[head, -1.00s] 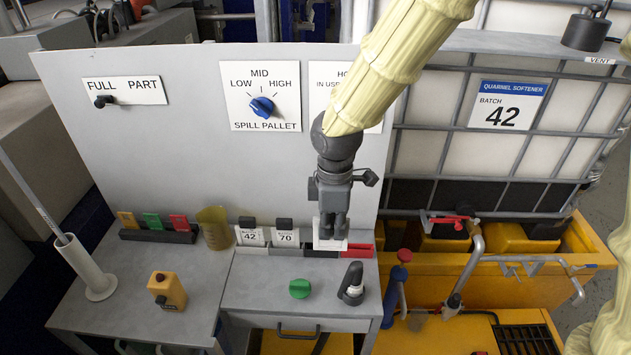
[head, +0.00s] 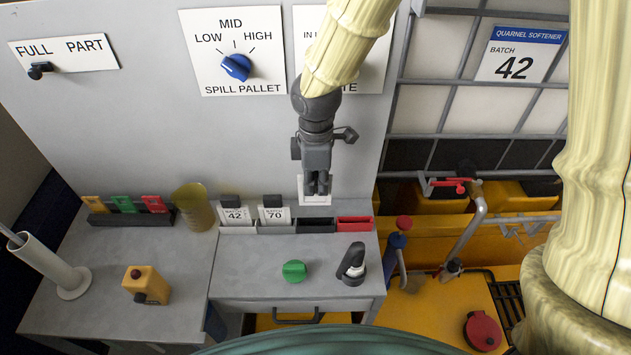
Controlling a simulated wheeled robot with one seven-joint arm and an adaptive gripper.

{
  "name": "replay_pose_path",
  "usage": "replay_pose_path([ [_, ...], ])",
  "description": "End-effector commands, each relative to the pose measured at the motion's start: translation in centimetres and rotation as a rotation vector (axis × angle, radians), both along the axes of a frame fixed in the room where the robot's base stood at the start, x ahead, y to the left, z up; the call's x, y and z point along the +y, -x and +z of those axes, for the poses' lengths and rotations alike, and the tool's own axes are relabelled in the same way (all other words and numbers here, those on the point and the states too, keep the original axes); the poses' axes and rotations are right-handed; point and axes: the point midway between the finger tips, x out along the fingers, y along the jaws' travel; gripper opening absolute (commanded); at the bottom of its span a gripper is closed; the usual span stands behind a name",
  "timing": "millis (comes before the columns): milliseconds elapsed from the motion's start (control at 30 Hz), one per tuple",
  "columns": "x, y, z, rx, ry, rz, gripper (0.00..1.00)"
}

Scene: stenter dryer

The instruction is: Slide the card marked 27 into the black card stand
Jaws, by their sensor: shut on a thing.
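My gripper (head: 318,192) points down and is shut on a white card (head: 314,200). The gripper covers most of the card's face, so its number cannot be read. The black card stand (head: 316,227) is on the bench top against the grey panel, directly below the card in the picture. The card's lower edge appears just above or behind the stand, and a gap seems to show between them. No card stands in the black stand's visible part.
Left of the black stand, pale stands hold cards marked 42 (head: 235,216) and 70 (head: 274,215). A red stand (head: 354,224) adjoins on the right.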

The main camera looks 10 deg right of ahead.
Motion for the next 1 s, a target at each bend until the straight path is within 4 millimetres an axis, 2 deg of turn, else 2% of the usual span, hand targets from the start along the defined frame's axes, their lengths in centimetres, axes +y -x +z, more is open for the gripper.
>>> replay_pose_path([
  [67, -0.1, 0.1, 0.1, -0.003, 0.002, 0.001, 0.0],
  [800, 0.0, 0.1, -5.3, -0.002, 0.001, 0.001, 0.0],
  [1000, 0.0, 0.1, -5.8, -0.003, 0.001, 0.002, 0.0],
])
